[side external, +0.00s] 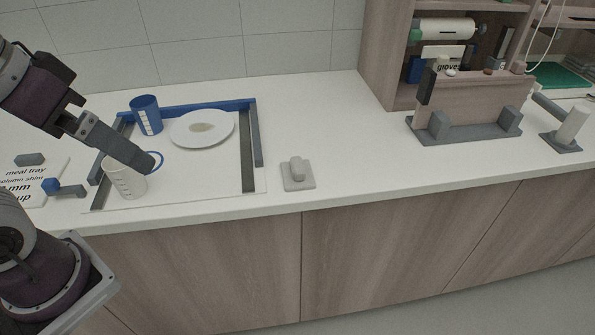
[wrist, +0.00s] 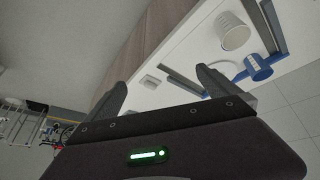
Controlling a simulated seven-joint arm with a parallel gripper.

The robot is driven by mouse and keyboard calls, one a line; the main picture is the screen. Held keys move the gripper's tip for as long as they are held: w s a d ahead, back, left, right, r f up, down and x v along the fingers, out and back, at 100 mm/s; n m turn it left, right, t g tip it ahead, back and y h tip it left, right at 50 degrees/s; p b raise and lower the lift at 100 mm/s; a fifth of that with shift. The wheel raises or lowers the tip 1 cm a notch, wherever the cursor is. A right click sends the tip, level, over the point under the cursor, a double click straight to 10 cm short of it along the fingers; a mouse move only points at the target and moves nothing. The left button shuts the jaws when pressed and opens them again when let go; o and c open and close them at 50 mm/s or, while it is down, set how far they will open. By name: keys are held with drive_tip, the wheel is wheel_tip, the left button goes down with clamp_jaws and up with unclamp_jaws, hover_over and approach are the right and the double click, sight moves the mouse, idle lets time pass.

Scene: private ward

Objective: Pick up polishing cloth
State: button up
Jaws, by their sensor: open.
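No item is plainly a cloth. A small light-grey square pad with a rounded lump on top (side external: 297,176) lies flat on the white counter, right of the tray frame; I cannot tell if it is the polishing cloth. A pale small block, likely the same pad, shows in the wrist view (wrist: 150,80), between the fingers but well beyond them. My gripper (side external: 147,166) is above the left part of the tray area, near the white cup and well left of the pad. In the wrist view my gripper (wrist: 159,78) has its fingers wide apart with nothing between them.
A blue-and-grey tray frame (side external: 249,165) surrounds a blue cup (side external: 147,115), a white plate (side external: 190,130) and a white cup (side external: 125,180). A grey rack (side external: 465,130) stands at the right near wooden shelving (side external: 387,60). The counter around the pad is clear.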

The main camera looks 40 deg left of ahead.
drive_tip(key=w+d+r+n+g+h, duration=0.1)
drive_tip(key=w+r+n+g, duration=0.1)
drive_tip(key=w+n, duration=0.6)
drive_tip(key=n+g+y, duration=0.1)
drive_tip(key=n+g, duration=0.2)
drive_tip(key=n, duration=1.4)
hover_over(298, 163)
drive_tip(key=f, duration=1.7)
drive_tip(key=shift+s+a+f, duration=0.2)
drive_tip(key=shift+s+a, duration=0.05)
drive_tip(key=shift+n, duration=0.4)
drive_tip(key=f, duration=0.7)
drive_tip(key=shift+w+d+f, duration=0.2)
drive_tip(key=shift+d+f, duration=0.05)
drive_tip(key=shift+f, duration=0.15)
drive_tip(key=c, duration=1.3)
drive_tip(key=shift+r, duration=0.15)
wheel_tip(298, 163, up, 10)
drive_tip(key=shift+f, duration=0.1)
